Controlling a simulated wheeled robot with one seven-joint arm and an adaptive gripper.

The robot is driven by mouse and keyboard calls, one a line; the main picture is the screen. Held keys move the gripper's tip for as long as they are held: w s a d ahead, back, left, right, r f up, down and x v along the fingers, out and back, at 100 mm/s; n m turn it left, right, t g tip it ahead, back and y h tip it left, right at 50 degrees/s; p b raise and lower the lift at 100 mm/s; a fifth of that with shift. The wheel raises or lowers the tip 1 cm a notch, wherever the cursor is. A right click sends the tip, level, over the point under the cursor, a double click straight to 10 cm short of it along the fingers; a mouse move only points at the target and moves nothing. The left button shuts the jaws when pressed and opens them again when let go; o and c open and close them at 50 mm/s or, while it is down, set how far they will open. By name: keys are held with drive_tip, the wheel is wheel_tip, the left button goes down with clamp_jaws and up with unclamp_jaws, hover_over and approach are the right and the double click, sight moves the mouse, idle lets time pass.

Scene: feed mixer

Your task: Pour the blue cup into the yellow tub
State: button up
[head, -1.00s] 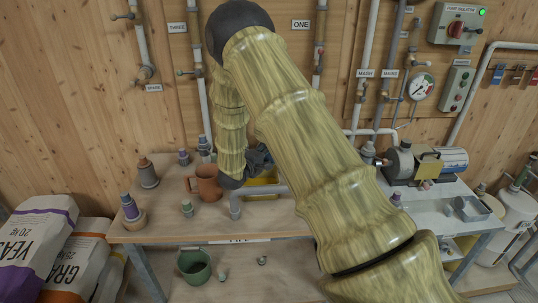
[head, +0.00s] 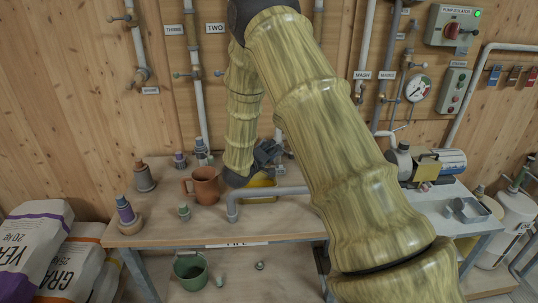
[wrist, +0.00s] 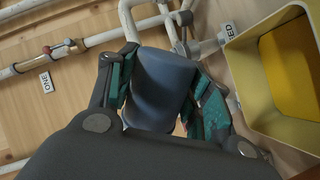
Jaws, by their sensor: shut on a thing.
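My gripper (head: 267,153) is above the bench, close over the yellow tub (head: 263,182), which is partly hidden behind my arm in the head view. In the wrist view, the teal pads of my gripper (wrist: 163,82) are shut on the blue cup (wrist: 160,98), one on each side. The cup's mouth and contents do not show, and I cannot tell how far it is tilted. In the head view I cannot make out the cup behind my gripper. The tub also shows in the wrist view (wrist: 240,85), to the right of the cup and apart from it, with its open top visible.
A brown mug (head: 205,186) stands left of the tub. A grey pipe (head: 275,191) runs in front of the tub. Bottles (head: 126,210) stand at the bench's left. A pump (head: 440,163) and a metal tray (head: 472,209) are at the right. Wall pipes (head: 198,80) rise behind.

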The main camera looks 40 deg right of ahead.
drive_tip(key=m+b, duration=0.1)
drive_tip(key=m, duration=0.1)
drive_tip(key=m+t+b, duration=0.1)
drive_tip(key=b, duration=0.1)
drive_tip(key=shift+w+a+r+m+y, duration=0.1)
drive_tip(key=shift+w+r+m+y, duration=0.05)
drive_tip(key=shift+m+y, duration=0.2)
drive_tip(key=shift+w+r+m+t+b, duration=0.1)
drive_tip(key=shift+r+m+t+b, duration=0.3)
drive_tip(key=shift+m+b, duration=0.15)
drive_tip(key=shift+f, duration=0.1)
drive_tip(key=shift+w+a+f+m+b, duration=0.2)
drive_tip(key=shift+m+b, duration=0.4)
drive_tip(key=shift+b, duration=0.45)
drive_tip(key=m+b, duration=0.1)
drive_tip(key=b, duration=0.1)
drive_tip(key=m+t+b, duration=0.1)
drive_tip(key=shift+w+a+m+b, duration=0.2)
drive_tip(key=shift+w+m+b, duration=0.1)
drive_tip(key=shift+w+b, duration=0.1)
drive_tip(key=shift+w+r+m+y+b, duration=0.15)
drive_tip(key=shift+r+m+y+b, duration=0.15)
drive_tip(key=shift+m+b, duration=0.15)
drive_tip(key=shift+a+r, duration=0.1)
